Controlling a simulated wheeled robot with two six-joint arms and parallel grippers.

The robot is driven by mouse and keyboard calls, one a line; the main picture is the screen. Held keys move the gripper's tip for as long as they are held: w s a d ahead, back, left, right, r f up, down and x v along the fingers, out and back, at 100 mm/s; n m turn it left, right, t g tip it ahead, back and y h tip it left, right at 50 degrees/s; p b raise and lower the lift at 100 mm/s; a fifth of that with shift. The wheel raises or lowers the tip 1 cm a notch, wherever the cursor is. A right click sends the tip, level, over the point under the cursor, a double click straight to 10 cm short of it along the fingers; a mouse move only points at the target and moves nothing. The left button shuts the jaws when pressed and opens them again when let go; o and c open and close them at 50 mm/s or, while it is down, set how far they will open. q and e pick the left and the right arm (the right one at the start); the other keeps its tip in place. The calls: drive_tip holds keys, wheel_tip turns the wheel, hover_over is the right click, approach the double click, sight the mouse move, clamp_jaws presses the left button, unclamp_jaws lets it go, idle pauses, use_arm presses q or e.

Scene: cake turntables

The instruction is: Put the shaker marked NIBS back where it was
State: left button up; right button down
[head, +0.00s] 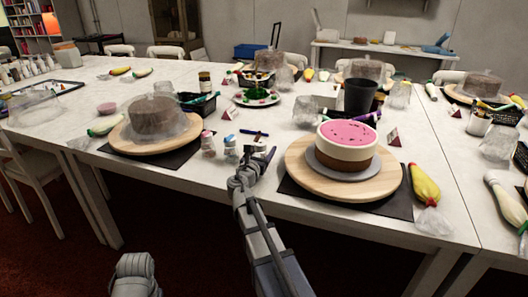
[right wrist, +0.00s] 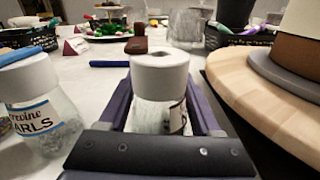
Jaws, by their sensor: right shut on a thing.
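A shaker with a white lid and clear body (right wrist: 158,82) is between the fingers of my right gripper (right wrist: 160,105), which is shut on it. It looks upright. Its label is mostly hidden and I cannot read it, nor tell whether its base touches the table. In the head view my right gripper (head: 257,163) is between the small shakers and the pink cake's turntable. My left gripper is not in view.
A pink-topped cake (head: 347,150) sits on a wooden turntable (head: 300,166) close to the right. A wrapped brown cake (head: 156,118) is on another turntable (head: 125,142) to the left. A dark stick (head: 254,133) lies behind the gripper. A yellow piping bag (head: 424,185) lies right.

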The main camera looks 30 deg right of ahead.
drive_tip(key=shift+f, duration=0.2)
drive_tip(key=shift+c, duration=0.4)
unclamp_jaws()
drive_tip(key=shift+r, duration=0.2)
drive_tip(key=shift+s+a, duration=0.3)
drive_tip(key=v, duration=1.1)
drive_tip(key=shift+a, duration=0.15)
